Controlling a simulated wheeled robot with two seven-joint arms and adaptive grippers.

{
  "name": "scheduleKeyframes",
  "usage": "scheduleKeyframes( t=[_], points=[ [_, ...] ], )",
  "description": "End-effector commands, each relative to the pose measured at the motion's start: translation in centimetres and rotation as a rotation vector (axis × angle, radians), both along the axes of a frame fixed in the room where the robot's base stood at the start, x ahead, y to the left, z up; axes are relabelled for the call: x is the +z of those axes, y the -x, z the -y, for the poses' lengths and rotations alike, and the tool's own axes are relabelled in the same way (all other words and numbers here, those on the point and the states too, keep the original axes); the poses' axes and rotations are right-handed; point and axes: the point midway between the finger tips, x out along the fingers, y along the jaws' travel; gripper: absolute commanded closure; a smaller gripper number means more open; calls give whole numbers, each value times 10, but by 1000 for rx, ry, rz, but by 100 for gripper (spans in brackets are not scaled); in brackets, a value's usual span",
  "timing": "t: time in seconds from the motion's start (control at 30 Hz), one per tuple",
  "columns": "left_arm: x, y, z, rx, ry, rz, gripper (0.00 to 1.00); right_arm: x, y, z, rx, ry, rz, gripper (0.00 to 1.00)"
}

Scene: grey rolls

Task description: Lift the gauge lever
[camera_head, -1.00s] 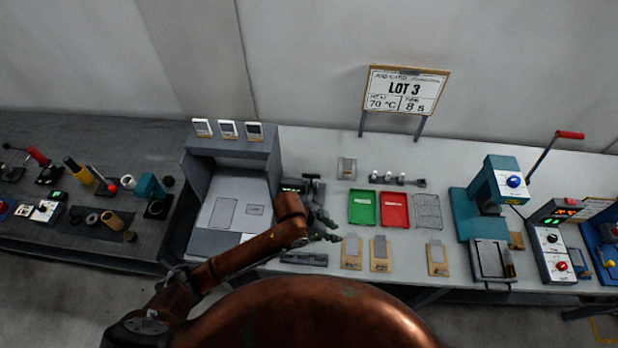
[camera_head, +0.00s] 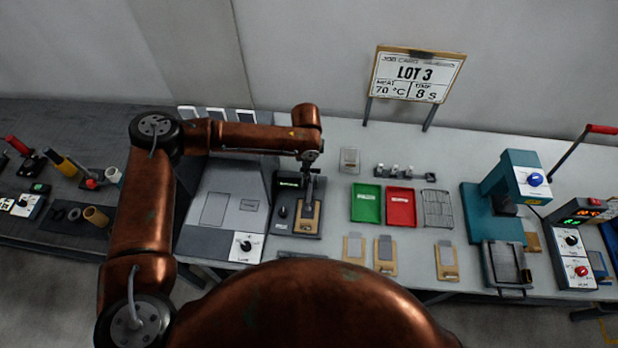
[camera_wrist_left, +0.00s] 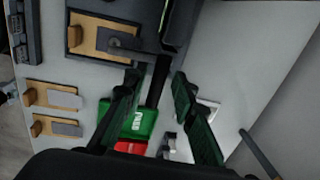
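The gauge (camera_head: 283,227) is a dark device with a green-lit display near the middle of the bench. A tan card with a grey plate lies on its base; it also shows at the top of the left wrist view (camera_wrist_left: 88,38). My left gripper (camera_head: 311,172) hangs over the back of the gauge, pointing down. In the left wrist view its two dark fingers (camera_wrist_left: 157,79) are apart. A dark bar, seemingly the gauge lever (camera_wrist_left: 158,82), shows between them; I cannot tell whether they touch it. The gripper hides part of the lever in the head view. My right gripper is not in view.
Right of the gauge are a green tray (camera_head: 365,218), a red tray (camera_head: 401,222) and a wire rack (camera_head: 437,194). Several tan cards with grey plates lie in front. A teal press (camera_head: 484,214) stands further right. A grey machine (camera_head: 192,235) stands left.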

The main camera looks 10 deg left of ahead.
Motion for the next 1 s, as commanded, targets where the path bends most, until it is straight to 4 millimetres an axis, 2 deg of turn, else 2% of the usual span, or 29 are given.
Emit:
scheduleKeyframes(
  t=[0.17,0.4,0.6,1.0],
  points=[
    [-14,-2,0,0,-2,-1,75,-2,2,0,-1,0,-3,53],
    [-51,-6,1,-2,-2,-1,75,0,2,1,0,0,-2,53],
    [-73,-8,2,-3,0,-1,75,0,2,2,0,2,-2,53],
    [-79,-9,1,-3,0,0,77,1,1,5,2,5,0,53]
  ],
)
